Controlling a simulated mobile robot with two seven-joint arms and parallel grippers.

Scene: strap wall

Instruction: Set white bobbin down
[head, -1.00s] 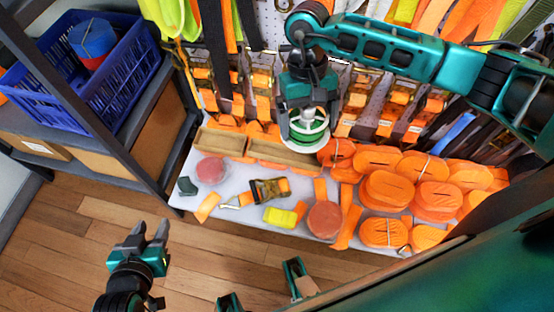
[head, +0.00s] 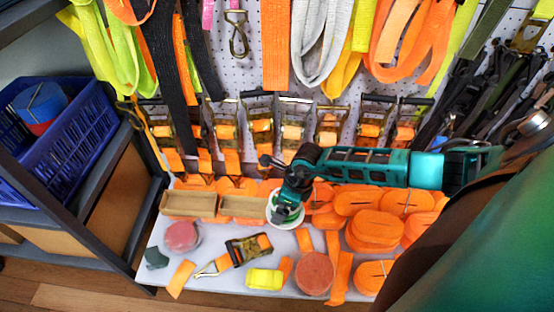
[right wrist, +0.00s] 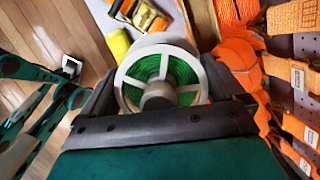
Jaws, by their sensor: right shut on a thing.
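The white bobbin (head: 286,212), wound with green, is at the middle of the back part of the white table (head: 215,243), just right of the cardboard trays. My right gripper (head: 289,204) points down over it. In the right wrist view, the white bobbin (right wrist: 162,70) sits between the two dark fingers, which are shut on it. Its spoked white face and grey hub show. The gripper partly hides the bobbin in the head view, and I cannot tell whether it touches the table. My left gripper is not in view.
Two shallow cardboard trays (head: 190,204) stand left of the bobbin. Orange strap rolls (head: 375,228) crowd the right side. In front lie a ratchet buckle (head: 243,250), a yellow roll (head: 264,279) and a red-brown disc (head: 314,272). Bare table shows around the ratchet.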

